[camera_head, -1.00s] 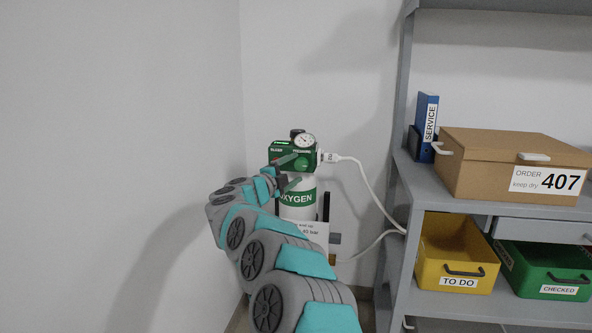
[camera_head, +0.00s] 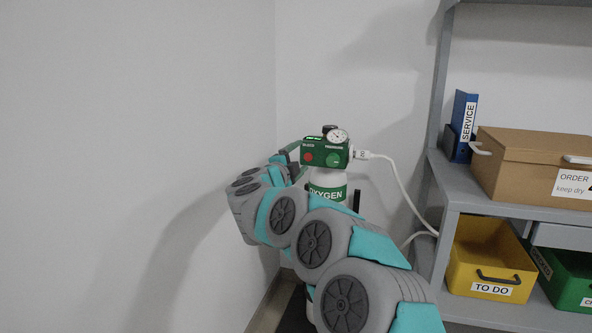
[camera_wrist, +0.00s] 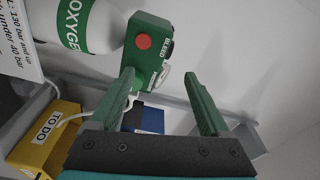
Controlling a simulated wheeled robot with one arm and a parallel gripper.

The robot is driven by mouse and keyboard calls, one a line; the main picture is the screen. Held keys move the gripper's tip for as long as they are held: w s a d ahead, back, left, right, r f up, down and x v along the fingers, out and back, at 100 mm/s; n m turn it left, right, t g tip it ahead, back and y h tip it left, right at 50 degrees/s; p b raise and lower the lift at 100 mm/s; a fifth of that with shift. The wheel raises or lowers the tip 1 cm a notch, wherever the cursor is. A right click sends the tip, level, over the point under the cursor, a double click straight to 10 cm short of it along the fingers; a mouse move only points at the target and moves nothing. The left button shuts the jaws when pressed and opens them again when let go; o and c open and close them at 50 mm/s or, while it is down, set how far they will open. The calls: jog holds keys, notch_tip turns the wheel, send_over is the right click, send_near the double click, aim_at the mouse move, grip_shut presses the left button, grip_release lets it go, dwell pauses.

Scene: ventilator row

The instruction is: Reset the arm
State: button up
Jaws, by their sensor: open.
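My arm (camera_head: 313,243) reaches from the lower right toward the wall corner in the head view. My gripper (camera_wrist: 160,78) is open, with nothing between its two green fingers. In the head view its end is just left of the green control box, partly hidden by my own arm. The green box (camera_head: 327,154) has a red button (camera_head: 308,157), a green button (camera_head: 333,159) and a round gauge (camera_head: 339,136). It sits on a white oxygen cylinder (camera_head: 328,192). In the wrist view the red button (camera_wrist: 144,42) is beside the left finger, apart from it.
A white hose (camera_head: 395,182) runs from the box to the right. The grey shelf (camera_head: 440,190) holds a blue binder (camera_head: 464,125), a cardboard box (camera_head: 530,160), a yellow bin (camera_head: 488,262) and a green bin (camera_head: 570,275). A wall (camera_head: 130,120) stands close on the left.

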jog(key=s+a+r+n+y, duration=0.5)
jog(key=s+a+n+y, duration=0.2)
jog(key=a+n+y, duration=0.5)
jog(key=s+f+n+g+y, duration=0.45)
jog(key=s+f+n, duration=0.2)
jog(key=s, duration=0.55)
jog(key=s+d+f+n+g+h, duration=0.15)
jog(key=s+d+f+g, duration=0.25)
jog(key=s+d+f, duration=0.5)
jog(key=s+d+f+n+g+h, duration=0.1)
jog(key=s+d+f+g+h, duration=0.2)
jog(key=s+f, duration=0.7)
jog(key=s+d+f+g+h, duration=0.1)
jog(key=s+d+g, duration=0.2)
jog(key=s, duration=0.9)
jog(key=s+d+f+g+h, duration=0.2)
jog(key=s+d+g, duration=0.1)
jog(key=s+d, duration=0.5)
jog(key=s, duration=0.3)
jog(key=shift+s+d+f+g+h, duration=0.15)
jog(key=shift+s+d+g+h, duration=0.15)
jog(key=shift+s+d+g, duration=0.05)
jog(key=shift+w, duration=0.1)
